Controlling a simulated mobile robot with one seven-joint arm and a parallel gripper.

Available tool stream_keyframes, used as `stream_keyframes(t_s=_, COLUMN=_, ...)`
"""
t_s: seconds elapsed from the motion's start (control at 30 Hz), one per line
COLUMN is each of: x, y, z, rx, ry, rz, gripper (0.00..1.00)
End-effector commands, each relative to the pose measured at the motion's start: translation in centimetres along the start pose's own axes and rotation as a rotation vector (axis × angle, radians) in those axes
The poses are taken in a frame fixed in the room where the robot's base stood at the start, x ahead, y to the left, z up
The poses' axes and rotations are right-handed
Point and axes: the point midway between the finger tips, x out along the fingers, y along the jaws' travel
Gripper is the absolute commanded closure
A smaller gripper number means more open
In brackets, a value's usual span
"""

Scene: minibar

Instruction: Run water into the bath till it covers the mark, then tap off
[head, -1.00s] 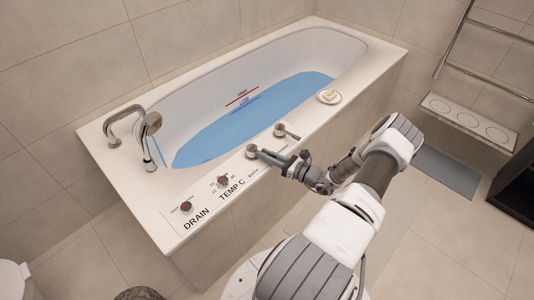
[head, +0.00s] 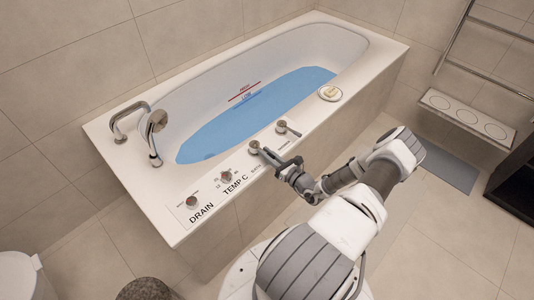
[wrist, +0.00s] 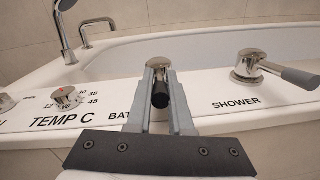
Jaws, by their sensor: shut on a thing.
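The bath (head: 330,88) holds blue water (head: 225,132). Its surface lies at about the blue LOW mark (head: 247,97), and the red mark (head: 243,92) shows above the water. I cannot tell whether the LOW line is just covered. The spout (head: 128,112) stands at the bath's left end, with no stream seen from it now. My gripper (wrist: 160,80) is shut on the black-ended lever (wrist: 161,95) of the BATH tap (wrist: 158,67), between its two fingers. In the head view my gripper (head: 268,157) is at that tap on the front ledge.
The SHOWER lever (wrist: 292,75) is right of the tap. The TEMP C knob (head: 226,177) and DRAIN knob (head: 191,202) are left of it. A hand shower (head: 156,122) stands by the spout. A soap dish (head: 330,93) sits on the rim.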

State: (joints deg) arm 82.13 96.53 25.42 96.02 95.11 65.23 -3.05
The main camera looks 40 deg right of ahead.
Motion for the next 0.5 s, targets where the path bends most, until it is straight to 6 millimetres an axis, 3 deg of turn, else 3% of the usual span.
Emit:
stream_keyframes(t_s=0.03, x=-0.09, y=0.14, z=-0.18, rx=0.004, ry=0.002, rz=0.001, gripper=1.0)
stream_keyframes(t_s=0.07, x=-0.09, y=0.14, z=-0.18, rx=0.004, ry=0.002, rz=0.001, gripper=0.77)
stream_keyframes(t_s=0.2, x=-0.06, y=0.12, z=-0.14, rx=0.004, ry=0.001, rz=0.001, gripper=0.52)
stream_keyframes(t_s=0.5, x=-0.09, y=0.05, z=-0.05, rx=0.002, ry=0.001, rz=0.001, gripper=0.52)
